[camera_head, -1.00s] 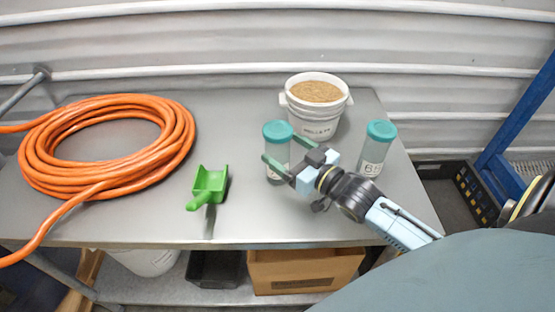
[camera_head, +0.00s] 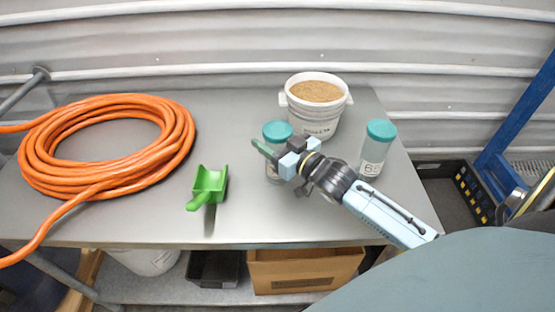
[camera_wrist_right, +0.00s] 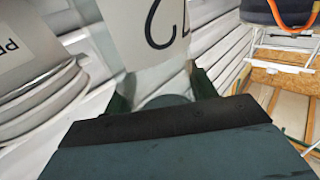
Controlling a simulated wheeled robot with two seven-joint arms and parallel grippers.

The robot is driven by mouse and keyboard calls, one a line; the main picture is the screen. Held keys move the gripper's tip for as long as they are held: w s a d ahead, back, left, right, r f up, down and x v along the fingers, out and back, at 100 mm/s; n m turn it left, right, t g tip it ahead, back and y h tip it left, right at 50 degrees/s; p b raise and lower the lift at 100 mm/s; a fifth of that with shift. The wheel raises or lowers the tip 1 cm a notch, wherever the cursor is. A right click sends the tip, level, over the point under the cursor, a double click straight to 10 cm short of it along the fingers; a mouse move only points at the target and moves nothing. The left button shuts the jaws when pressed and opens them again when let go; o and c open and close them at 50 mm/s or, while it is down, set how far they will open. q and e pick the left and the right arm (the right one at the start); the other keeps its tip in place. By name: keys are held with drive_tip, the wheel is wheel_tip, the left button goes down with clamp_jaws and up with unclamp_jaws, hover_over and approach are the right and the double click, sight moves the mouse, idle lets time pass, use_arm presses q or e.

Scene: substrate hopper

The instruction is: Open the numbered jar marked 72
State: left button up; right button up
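A clear jar with a teal lid (camera_head: 277,130) stands on the table in front of the white bucket. My right gripper (camera_head: 268,156) is at this jar, covering part of its body; one green finger shows across its front. The fingers (camera_wrist_right: 165,88) stand apart on either side of the jar; contact is unclear. A second teal-lidded jar (camera_head: 381,133), its label seeming to read 65, stands to the right. My left gripper is out of view.
The white bucket (camera_head: 316,125) of brown grains stands behind the jars. A green scoop (camera_head: 208,187) lies left of the gripper, and a coiled orange hose (camera_head: 50,175) fills the table's left. The front middle of the metal table (camera_head: 245,225) is clear.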

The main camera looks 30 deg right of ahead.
drive_tip(key=c, duration=0.9)
wheel_tip(320, 180, up, 10)
drive_tip(key=shift+r+p, duration=0.1)
drive_tip(key=shift+p, duration=0.6)
drive_tip(key=s+a+f+m+h+b, duration=0.2)
drive_tip(key=s+a+f+h+b, duration=0.1)
drive_tip(key=s+a+f, duration=0.3)
drive_tip(key=shift+s+a+f+h, duration=0.2)
drive_tip(key=shift+a+f+h, duration=0.2)
drive_tip(key=shift+a+f, duration=0.55)
drive_tip(key=shift+a+r, duration=0.3)
drive_tip(key=shift+r, duration=0.05)
